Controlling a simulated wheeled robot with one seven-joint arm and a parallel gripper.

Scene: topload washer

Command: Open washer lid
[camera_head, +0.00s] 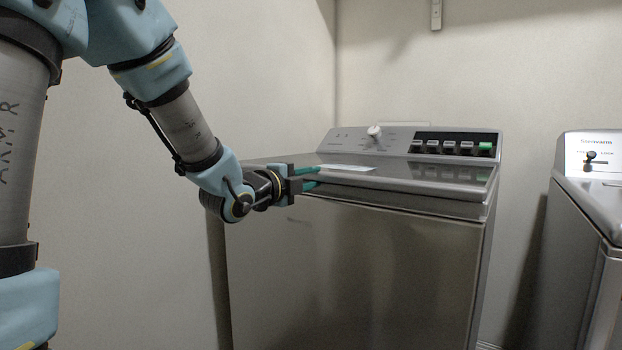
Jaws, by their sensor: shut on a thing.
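The topload washer (350,270) is a grey metal machine standing ahead of me, with its lid (430,182) lying about flat across the top. I cannot tell whether the lid is slightly raised. My gripper (316,177) reaches in from the left at the lid's front edge, left of its middle. One teal finger is above the edge and the other below it, and the gripper is shut on the lid. The exact contact at the fingertips is too small to see.
A control panel (400,141) with a white knob and several buttons stands at the washer's back. A white label (347,168) lies on the lid. A second machine (582,255) stands at the right, with a gap between. Walls close off the back and left.

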